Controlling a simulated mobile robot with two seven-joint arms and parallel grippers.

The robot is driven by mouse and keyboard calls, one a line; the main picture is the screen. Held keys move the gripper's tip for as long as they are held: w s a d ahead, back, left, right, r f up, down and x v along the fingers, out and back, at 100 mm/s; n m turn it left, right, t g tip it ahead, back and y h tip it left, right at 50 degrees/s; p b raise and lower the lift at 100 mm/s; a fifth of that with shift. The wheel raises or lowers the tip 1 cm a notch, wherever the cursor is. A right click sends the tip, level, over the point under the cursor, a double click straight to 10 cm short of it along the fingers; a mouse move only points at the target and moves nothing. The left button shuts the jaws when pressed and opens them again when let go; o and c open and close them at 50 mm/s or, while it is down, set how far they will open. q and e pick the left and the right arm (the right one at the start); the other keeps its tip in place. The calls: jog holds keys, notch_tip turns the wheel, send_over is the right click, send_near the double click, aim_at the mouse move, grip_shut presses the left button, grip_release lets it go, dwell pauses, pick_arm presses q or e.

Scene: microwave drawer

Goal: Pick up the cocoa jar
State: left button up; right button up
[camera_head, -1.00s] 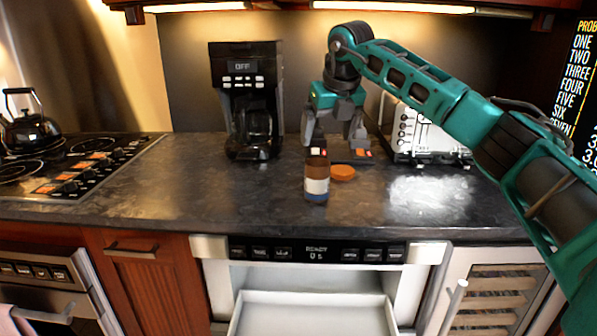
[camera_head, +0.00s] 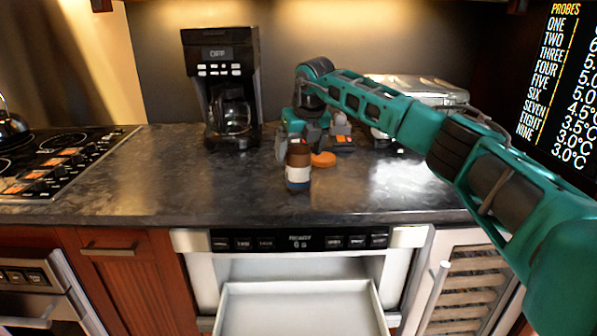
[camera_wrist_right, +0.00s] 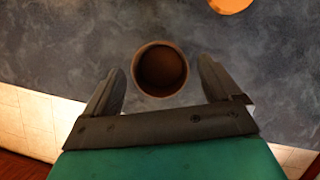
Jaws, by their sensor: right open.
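The cocoa jar (camera_head: 298,176) stands upright on the dark counter, brown with a white and blue label. In the right wrist view I look down into its open round top (camera_wrist_right: 160,70). My right gripper (camera_head: 310,145) is open, pointing down, close behind the jar in the head view. In the wrist view the jar's mouth lies between the two spread fingers, with a gap each side. My left gripper is not in view.
A stove (camera_head: 60,155) is at the left. Below the counter's front edge, a white microwave drawer (camera_head: 300,305) is pulled open. The counter left of the jar is clear.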

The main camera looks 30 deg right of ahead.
jog(key=x, duration=0.2)
jog(key=shift+w+f, duration=0.15)
jog(key=shift+f, duration=0.1)
jog(key=c, duration=1.2)
